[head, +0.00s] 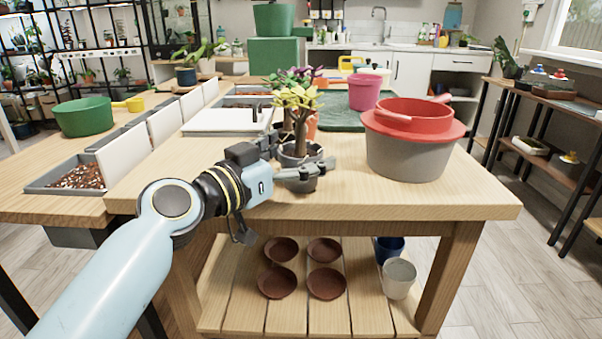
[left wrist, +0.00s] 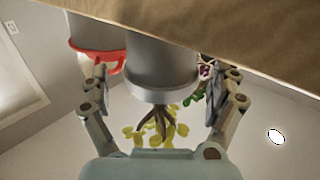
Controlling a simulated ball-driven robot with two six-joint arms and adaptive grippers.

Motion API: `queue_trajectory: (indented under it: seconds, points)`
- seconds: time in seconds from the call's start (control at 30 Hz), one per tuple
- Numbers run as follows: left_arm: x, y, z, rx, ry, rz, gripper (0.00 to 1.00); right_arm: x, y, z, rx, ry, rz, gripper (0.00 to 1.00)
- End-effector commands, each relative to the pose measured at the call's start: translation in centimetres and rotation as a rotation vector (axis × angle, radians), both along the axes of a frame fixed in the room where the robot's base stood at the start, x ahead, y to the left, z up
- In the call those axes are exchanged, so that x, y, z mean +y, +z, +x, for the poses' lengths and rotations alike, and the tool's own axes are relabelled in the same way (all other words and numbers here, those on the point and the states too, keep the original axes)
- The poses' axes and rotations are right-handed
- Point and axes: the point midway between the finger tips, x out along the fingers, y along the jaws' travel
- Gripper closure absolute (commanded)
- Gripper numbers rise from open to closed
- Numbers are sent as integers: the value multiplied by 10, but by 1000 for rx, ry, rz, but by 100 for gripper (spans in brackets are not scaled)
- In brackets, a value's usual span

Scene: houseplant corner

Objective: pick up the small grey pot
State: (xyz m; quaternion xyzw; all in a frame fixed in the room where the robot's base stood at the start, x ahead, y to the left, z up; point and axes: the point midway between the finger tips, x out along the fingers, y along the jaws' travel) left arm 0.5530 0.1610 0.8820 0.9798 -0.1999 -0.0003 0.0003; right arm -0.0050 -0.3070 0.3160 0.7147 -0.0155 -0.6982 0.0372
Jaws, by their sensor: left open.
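The small grey pot (head: 301,155) stands near the front edge of the wooden table and holds a small tree with yellow leaves (head: 296,101). My left gripper (head: 317,171) is at the pot, its open fingers partly covering it in the head view. In the left wrist view the picture is inverted: the grey pot (left wrist: 161,60) hangs between the two spread fingers of the gripper (left wrist: 157,78), with a gap visible on each side. My right gripper is not in view.
A large grey pot with a red rim (head: 408,155) stands close to the right of the small pot. A white tray (head: 228,121) lies behind left. A pink pot (head: 365,91) and a purple-leaved plant (head: 299,76) are behind. Brown saucers (head: 277,284) lie on the shelf below.

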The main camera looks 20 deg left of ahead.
Motion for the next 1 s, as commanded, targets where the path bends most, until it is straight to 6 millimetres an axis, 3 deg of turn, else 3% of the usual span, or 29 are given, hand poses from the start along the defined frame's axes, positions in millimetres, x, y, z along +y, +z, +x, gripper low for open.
queue_trajectory:
  seconds: [0.13,0.37,0.73,1.0]
  points:
    - [-5,1,12,0,0,1,5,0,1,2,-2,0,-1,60]
    - [-5,0,13,0,0,1,6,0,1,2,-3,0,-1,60]
    - [-5,0,13,0,0,1,54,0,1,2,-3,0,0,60]
    - [-5,1,13,-1,0,1,54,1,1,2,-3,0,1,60]
